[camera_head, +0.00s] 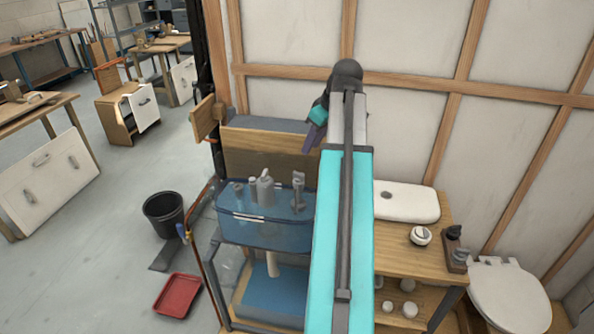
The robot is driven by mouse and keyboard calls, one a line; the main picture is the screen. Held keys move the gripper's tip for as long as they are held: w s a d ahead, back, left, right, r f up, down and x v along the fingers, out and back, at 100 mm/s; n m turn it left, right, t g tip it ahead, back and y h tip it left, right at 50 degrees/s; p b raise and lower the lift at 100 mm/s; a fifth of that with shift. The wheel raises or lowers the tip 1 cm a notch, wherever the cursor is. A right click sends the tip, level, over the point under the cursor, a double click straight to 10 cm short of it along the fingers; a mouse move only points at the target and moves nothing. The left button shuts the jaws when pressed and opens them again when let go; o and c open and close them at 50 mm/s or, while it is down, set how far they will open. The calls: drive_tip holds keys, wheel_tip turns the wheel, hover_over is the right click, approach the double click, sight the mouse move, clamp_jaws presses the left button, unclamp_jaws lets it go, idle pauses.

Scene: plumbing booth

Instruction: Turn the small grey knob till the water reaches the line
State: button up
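A transparent blue basin (228,207) stands left of my arm. A short white line (254,217) shows on its front wall. I cannot make out a water level. Behind the line are a grey tap-like fitting (298,192), a grey bottle-shaped piece (265,188) and a small grey upright piece (238,190). I cannot tell which of these, if any, is the small grey knob. My gripper (314,137) is above and behind the basin, apart from these fittings. Its fingers are too small and dark to tell open from shut. My teal arm hides the basin's right end.
A wooden counter (415,262) with a white basin (408,203) is to the right, beside a toilet (508,296). A black bucket (164,213) and red tray (177,296) are on the floor.

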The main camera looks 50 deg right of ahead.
sight(297, 173)
drive_tip(key=shift+p+x, duration=1.4)
drive_tip(key=shift+x, duration=5.4)
clamp_jaws()
